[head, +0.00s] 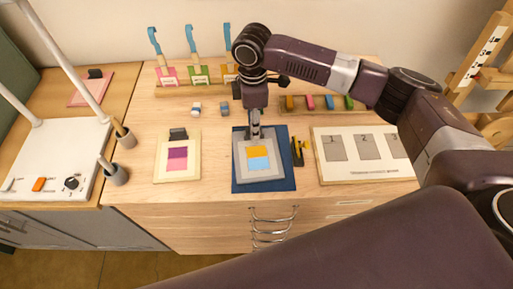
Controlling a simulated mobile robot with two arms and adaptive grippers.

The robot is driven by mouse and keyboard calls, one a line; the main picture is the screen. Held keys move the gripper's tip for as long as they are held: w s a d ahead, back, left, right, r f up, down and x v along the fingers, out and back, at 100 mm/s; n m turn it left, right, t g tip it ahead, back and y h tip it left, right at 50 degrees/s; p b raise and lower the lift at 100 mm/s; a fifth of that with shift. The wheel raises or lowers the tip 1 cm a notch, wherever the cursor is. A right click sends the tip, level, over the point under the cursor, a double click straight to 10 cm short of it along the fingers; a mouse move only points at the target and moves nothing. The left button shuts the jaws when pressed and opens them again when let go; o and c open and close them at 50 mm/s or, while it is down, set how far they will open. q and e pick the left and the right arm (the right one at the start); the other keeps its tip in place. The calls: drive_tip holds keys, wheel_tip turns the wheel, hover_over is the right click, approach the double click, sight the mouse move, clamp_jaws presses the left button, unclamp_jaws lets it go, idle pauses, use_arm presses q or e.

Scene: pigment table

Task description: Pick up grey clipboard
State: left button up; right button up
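The grey clipboard (259,177) lies on a dark blue mat (288,184) in the middle of the table, in the head view. A yellow patch and a light blue patch show on its face. My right gripper (255,134) points down at the clipboard's far edge, where the clip would be. Its narrow fingers overlap that edge in the picture. They hide the clip, and I cannot tell whether they are closed on it or just above it. My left gripper is not in view.
A cream clipboard (191,176) with purple and pink patches lies to the left. A yellow-and-black tool (297,152) lies close right of the mat. A numbered board (365,172) is farther right. Small blocks and a rack with blue-handled tools (190,40) stand behind.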

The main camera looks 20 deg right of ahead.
drive_tip(key=shift+f, duration=0.25)
clamp_jaws()
drive_tip(key=shift+r, duration=0.1)
